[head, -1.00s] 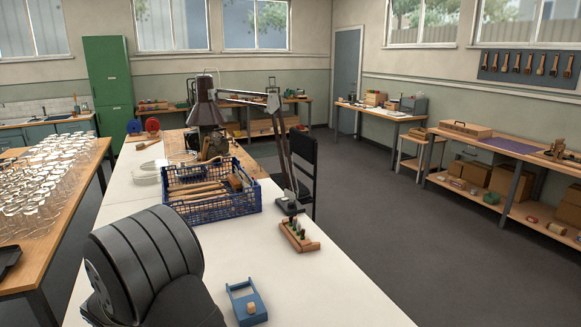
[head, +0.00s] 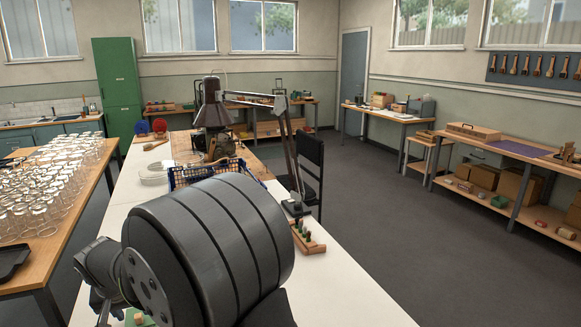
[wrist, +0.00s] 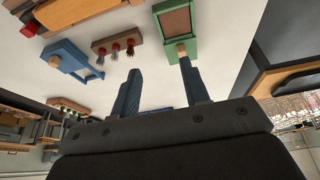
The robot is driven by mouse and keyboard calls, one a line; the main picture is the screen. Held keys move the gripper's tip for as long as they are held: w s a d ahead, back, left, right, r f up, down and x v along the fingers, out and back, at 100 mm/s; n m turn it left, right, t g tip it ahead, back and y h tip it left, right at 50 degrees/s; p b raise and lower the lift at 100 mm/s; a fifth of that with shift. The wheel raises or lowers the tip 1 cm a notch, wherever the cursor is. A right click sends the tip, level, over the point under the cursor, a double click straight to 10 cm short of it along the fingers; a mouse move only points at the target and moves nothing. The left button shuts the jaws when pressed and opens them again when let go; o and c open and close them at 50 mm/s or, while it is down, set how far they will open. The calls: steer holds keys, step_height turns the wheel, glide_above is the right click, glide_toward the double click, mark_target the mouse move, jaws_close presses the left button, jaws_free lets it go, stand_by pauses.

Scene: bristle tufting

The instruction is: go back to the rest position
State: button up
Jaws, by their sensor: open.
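My gripper (wrist: 159,66) is open in the wrist view, its two dark blue fingers apart with nothing held between them. A green frame with a brown panel (wrist: 176,22) lies on the white bench beyond the right fingertip, and a small wooden peg at its near edge appears close to that fingertip; I cannot tell whether they touch. A blue fixture (wrist: 70,53) with a wooden peg lies to the left. In the head view my arm covers much of the bench front, and the fingers cannot be made out.
A blue crate (head: 178,180) stands behind my arm, partly hidden. A wooden block with several tufts (head: 309,239) sits near the bench's right edge, by a lamp base (head: 295,208). Many glass jars (head: 50,195) crowd the left table. White bench surface (head: 340,295) is bare at front right.

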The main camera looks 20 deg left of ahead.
steer(key=shift+w+d+h, duration=0.3)
steer(key=shift+w+d, duration=0.95)
steer(key=shift+w, duration=0.3)
steer(key=s+a+f+y, duration=0.1)
steer(key=s+a, duration=0.4)
steer(key=s, duration=0.1)
steer(key=x, duration=1.3)
steer(key=shift+w+d, duration=0.25)
steer(key=shift+r, duration=0.1)
